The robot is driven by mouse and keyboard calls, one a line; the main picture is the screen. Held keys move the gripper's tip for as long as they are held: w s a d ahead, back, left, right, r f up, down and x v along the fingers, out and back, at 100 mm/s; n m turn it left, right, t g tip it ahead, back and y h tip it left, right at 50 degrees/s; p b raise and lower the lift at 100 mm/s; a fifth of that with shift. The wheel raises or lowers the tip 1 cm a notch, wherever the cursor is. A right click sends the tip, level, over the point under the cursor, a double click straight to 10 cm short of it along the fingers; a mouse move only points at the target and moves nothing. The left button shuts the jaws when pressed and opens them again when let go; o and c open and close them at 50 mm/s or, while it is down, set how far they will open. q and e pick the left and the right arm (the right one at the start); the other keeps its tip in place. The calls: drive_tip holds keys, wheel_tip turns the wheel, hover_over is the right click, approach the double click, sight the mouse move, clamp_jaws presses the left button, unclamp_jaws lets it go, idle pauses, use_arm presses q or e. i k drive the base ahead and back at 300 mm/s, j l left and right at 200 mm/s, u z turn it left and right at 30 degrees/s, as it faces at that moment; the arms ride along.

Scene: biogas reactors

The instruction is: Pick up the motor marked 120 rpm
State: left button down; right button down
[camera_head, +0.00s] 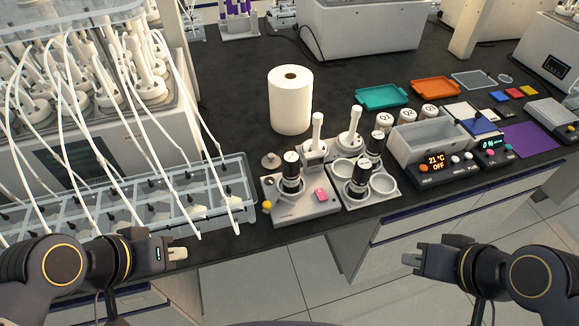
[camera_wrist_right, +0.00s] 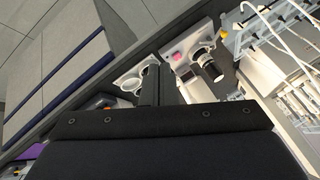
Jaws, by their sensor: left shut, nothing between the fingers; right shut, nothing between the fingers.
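Several black motors with pale bands stand on the bench. One motor (camera_head: 291,167) sits upright on a grey base unit (camera_head: 300,208) with a pink part. Another motor (camera_head: 361,175) stands in a white tray of round cups (camera_head: 384,186), and a third motor (camera_head: 375,143) stands behind it. Their speed markings are too small to read. My left gripper (camera_head: 178,254) is shut and empty at the bench front, left of the base unit. My right gripper (camera_head: 411,260) is shut and empty, in front of the bench. In the right wrist view, a motor (camera_wrist_right: 211,69) shows on the base unit.
A paper roll (camera_head: 290,102) stands behind the motors. A clear tank (camera_head: 120,205) with white tubes fills the left. A grey bath (camera_head: 428,142) and a display reading 21 °C OFF (camera_head: 437,163) stand right. Teal (camera_head: 381,96) and orange trays (camera_head: 435,87) lie behind.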

sight(291, 183)
drive_tip(key=i+l+u, duration=0.1)
drive_tip(key=l+u, duration=0.15)
drive_tip(key=u, duration=0.15)
drive_tip(key=l+u, duration=0.35)
drive_tip(key=i+l+u, duration=0.1)
drive_tip(key=u, duration=0.3)
drive_tip(key=l, duration=0.1)
